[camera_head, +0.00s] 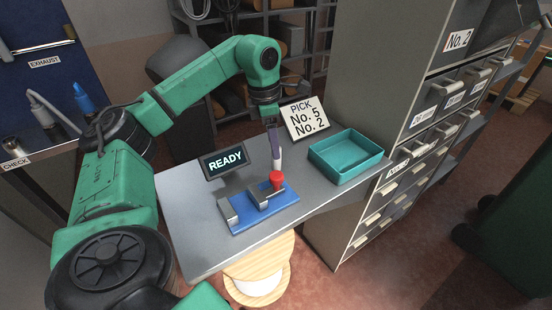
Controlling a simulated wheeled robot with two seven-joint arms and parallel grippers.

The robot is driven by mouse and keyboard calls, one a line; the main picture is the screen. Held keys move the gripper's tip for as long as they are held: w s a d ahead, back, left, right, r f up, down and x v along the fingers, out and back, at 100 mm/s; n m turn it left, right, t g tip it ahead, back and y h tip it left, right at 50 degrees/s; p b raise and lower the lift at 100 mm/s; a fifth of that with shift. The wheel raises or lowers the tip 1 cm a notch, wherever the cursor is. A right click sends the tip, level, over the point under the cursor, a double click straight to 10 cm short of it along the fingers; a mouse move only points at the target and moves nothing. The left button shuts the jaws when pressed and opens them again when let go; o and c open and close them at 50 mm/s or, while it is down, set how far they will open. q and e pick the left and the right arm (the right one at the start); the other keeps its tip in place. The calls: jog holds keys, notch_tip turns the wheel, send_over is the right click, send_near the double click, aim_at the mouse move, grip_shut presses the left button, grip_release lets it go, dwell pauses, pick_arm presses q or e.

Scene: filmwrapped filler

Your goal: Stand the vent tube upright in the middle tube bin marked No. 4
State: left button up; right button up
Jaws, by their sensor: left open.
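My left gripper (274,146) points down over the grey table, its jaws open. Just below its fingertips is a slim white upright piece (278,165) with a red part (277,180) under it, at the blue fixture (262,209). I cannot tell whether this is the vent tube, or whether the fingers touch it. No tube bin marked No. 4 can be made out. My right gripper is not in view.
A teal tray (345,157) sits at the table's right end, by a drawer cabinet (375,110). A READY display (225,161) and a PICK sign (304,118) stand on the table (185,215). A round wooden stool (262,270) is in front.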

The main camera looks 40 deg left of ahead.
pick_arm(q)
jog(key=f, duration=0.1)
jog(key=d+f, duration=0.1)
jog(key=f, duration=0.1)
jog(key=shift+f, duration=0.3)
grip_shut()
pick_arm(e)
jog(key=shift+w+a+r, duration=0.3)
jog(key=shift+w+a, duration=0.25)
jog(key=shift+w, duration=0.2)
